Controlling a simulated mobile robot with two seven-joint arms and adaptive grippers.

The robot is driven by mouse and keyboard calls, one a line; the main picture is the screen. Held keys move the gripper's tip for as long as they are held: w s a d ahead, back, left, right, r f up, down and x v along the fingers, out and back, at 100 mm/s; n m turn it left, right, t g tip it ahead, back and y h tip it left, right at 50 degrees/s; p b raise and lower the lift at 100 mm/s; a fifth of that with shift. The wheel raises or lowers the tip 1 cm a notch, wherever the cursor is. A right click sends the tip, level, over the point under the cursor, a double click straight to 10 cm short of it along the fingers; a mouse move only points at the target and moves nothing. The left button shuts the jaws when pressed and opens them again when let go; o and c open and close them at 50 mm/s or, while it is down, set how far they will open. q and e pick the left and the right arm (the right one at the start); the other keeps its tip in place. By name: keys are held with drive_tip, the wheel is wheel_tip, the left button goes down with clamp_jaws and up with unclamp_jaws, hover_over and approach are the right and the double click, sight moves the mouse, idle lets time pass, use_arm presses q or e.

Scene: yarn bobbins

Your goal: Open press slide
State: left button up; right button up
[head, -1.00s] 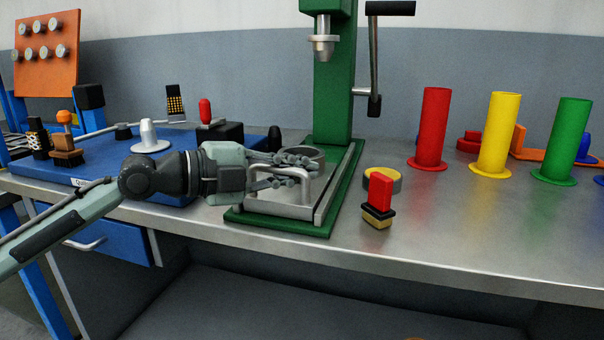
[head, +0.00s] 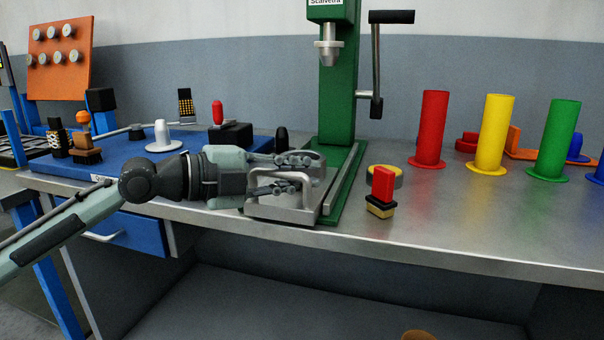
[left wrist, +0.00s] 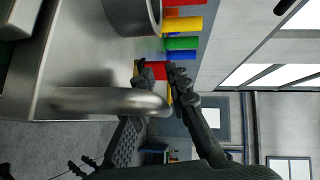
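The press slide (head: 290,214) is a grey metal plate with an arched handle (head: 258,182), low on the green press (head: 338,100). It sticks out over the front of the green base (head: 334,207). My left gripper (head: 300,172) is at the handle, its fingers apart, one above the other. In the left wrist view the handle (left wrist: 100,101) crosses in front of one finger, its bend lying between the two fingers (left wrist: 164,76). The fingers look spread, not pressed on the bar. A grey ring (left wrist: 132,12) sits on the slide. My right gripper is not in view.
A red-handled block (head: 382,190) and a yellow-rimmed disc (head: 385,172) stand right of the press. Red (head: 430,125), yellow (head: 493,130) and green (head: 556,135) bobbins stand farther right. A blue board (head: 110,170) with tools lies left. The space before the bench is free.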

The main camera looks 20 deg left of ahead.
sight(273, 176)
use_arm(q)
drive_tip(key=shift+o, duration=1)
drive_tip(key=shift+s+a, duration=0.3)
drive_tip(key=shift+a, duration=0.05)
drive_tip(key=v, duration=0.7)
drive_tip(key=shift+f, duration=0.1)
drive_tip(key=shift+s+a+r, duration=0.35)
drive_tip(key=shift+s+a, duration=0.2)
drive_tip(key=shift+s, duration=0.15)
drive_tip(key=shift+v, duration=1.15)
drive_tip(key=shift+f, duration=0.1)
